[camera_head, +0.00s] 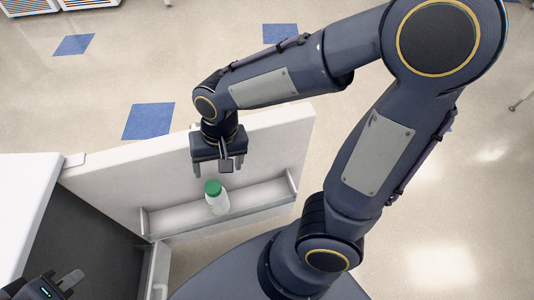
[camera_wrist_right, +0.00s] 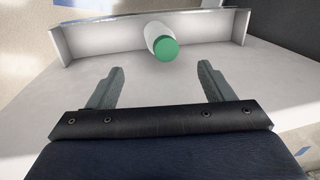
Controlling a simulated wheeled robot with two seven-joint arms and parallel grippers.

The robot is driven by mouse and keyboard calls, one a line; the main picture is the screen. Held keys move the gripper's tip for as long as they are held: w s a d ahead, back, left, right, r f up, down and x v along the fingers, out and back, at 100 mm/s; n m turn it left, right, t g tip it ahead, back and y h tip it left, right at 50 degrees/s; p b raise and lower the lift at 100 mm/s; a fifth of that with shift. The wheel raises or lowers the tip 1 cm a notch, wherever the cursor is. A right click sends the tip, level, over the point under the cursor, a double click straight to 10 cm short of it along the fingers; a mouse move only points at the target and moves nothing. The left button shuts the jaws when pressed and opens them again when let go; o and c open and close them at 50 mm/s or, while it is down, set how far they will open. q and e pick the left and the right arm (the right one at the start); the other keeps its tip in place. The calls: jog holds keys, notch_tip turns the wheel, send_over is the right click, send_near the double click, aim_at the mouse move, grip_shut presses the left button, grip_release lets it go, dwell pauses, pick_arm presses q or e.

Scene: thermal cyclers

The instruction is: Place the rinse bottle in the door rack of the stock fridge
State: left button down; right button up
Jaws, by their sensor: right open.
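The rinse bottle (camera_head: 217,198), white with a green cap, stands in the door rack (camera_head: 265,195) on the inside of the open fridge door (camera_head: 120,185). In the right wrist view the bottle (camera_wrist_right: 160,42) shows cap first inside the rack (camera_wrist_right: 100,38). My right gripper (camera_head: 212,172) is open and empty just above the bottle, with the cap ahead of and between its fingertips in the wrist view (camera_wrist_right: 160,72). The bottle is apart from both fingers. My left gripper (camera_head: 68,284) shows only partly at the lower left corner; its jaw state is unclear.
The stock fridge (camera_head: 25,205) stands at the left with its door swung open and a dark interior (camera_head: 85,240). The rest of the rack beside the bottle is empty. Open floor with blue tiles (camera_head: 148,121) lies beyond the door.

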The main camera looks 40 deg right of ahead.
jog(key=s+d+r+n+t+y, duration=0.1)
jog(key=s+d+r+t, duration=0.4)
jog(key=s+d+r, duration=0.2)
jog(key=shift+s+d+r+n+y, duration=0.2)
jog(key=shift+s+d+n+y, duration=0.2)
jog(key=shift+s+d, duration=0.5)
jog(key=shift+s+a, duration=0.1)
jog(key=shift+a, duration=0.05)
